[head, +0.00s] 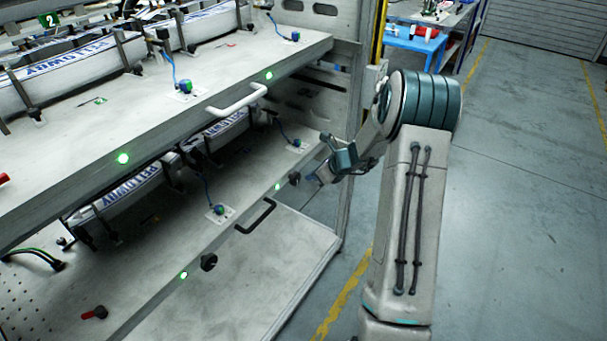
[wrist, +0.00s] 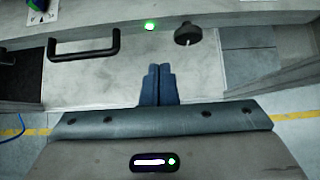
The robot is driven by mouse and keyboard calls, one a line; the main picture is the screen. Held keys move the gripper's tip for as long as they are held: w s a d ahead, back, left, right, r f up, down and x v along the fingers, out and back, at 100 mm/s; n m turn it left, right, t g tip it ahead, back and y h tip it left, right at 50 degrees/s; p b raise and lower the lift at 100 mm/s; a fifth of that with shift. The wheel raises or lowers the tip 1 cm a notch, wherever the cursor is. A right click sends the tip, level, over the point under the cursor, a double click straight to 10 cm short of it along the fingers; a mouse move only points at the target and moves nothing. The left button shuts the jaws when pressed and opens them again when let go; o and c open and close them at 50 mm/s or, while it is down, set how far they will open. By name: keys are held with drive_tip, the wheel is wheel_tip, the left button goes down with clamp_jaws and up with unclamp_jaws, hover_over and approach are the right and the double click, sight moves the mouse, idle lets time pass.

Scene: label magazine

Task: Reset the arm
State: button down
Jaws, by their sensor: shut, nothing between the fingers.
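My gripper (head: 318,180) is at the right end of the label magazine, in front of its lower drawer edge. In the wrist view its two blue fingers (wrist: 157,85) are together with nothing between them. My arm stands at the right of the magazine in the head view. The fingers are apart from the black handle (head: 257,216), which also shows at upper left in the wrist view (wrist: 84,49). A black knob (head: 294,178) on the drawer front is close to the gripper and shows at upper right in the wrist view (wrist: 187,34).
The upper shelf (head: 130,120) juts out with a white handle (head: 237,100). Label stacks (head: 70,72) lie on it, and more lie on the lower shelf (head: 120,190). A blue table (head: 412,40) stands at the back. The floor (head: 520,200) on the right is clear.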

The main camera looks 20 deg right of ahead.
drive_tip(key=shift+s+r, duration=0.1)
drive_tip(key=shift+r, duration=0.05)
drive_tip(key=s+a+r+n+g+h, duration=0.1)
drive_tip(key=s+a+r+n+g, duration=0.2)
drive_tip(key=s+a+r+n, duration=1)
drive_tip(key=s+d+r+n+h, duration=0.1)
drive_tip(key=s+r+n+h, duration=0.1)
drive_tip(key=s+n, duration=0.5)
drive_tip(key=s+d+r+n+g+h, duration=0.1)
drive_tip(key=s+r+n+h, duration=0.1)
drive_tip(key=s+n, duration=0.6)
drive_tip(key=s+r, duration=0.1)
drive_tip(key=s, duration=0.5)
drive_tip(key=shift+s+d+h, duration=0.15)
drive_tip(key=shift+s+h, duration=0.05)
drive_tip(key=shift+h, duration=0.1)
